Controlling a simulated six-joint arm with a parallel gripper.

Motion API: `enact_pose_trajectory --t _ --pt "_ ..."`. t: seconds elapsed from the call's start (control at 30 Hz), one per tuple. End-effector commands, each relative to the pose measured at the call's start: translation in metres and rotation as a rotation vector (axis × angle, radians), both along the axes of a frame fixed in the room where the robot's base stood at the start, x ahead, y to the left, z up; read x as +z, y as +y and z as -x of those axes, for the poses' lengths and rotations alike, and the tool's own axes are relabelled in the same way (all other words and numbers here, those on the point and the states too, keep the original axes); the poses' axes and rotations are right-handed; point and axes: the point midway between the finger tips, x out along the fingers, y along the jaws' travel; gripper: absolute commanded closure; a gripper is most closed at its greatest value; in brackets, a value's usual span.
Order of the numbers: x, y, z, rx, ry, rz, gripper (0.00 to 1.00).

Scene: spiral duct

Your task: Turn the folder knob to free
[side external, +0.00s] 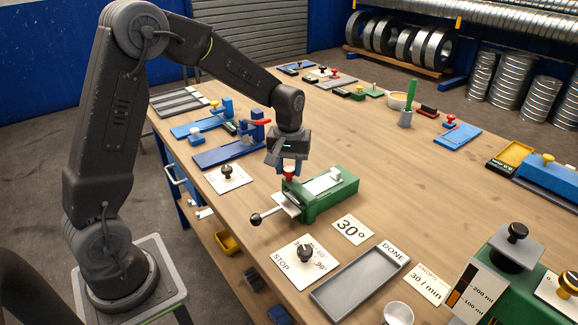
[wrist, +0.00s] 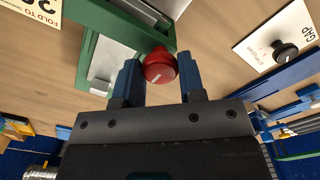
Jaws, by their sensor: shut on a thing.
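The green folder (side external: 325,203) stands on the wooden bench in the side view, with a pale metal sheet in it and a lever with a black ball end at its front left. Its red knob (side external: 289,173) sits at the folder's left end. In the wrist view the red knob (wrist: 159,66) shows a white pointer line slanting across its face. My gripper (side external: 288,166) is over this end, pointing down. In the wrist view my gripper (wrist: 162,80) has its blue fingers on both sides of the knob, shut on it. Any marking for free is not readable.
A GAP plate with a black knob (side external: 227,172) lies left of the folder. A STOP dial (side external: 305,253), a 30° card (side external: 352,229) and a grey DONE tray (side external: 360,280) lie in front. Blue tools (side external: 230,150) stand behind-left. The bench right of the folder is clear.

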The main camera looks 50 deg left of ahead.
Motion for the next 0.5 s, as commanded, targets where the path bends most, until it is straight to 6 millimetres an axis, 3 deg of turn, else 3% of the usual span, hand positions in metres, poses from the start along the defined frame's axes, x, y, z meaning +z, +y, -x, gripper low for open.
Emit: enact_pose_trajectory --t 0.5 --pt "-0.0004 -0.0001 0.0001 0.039 0.001 0.001 0.87"
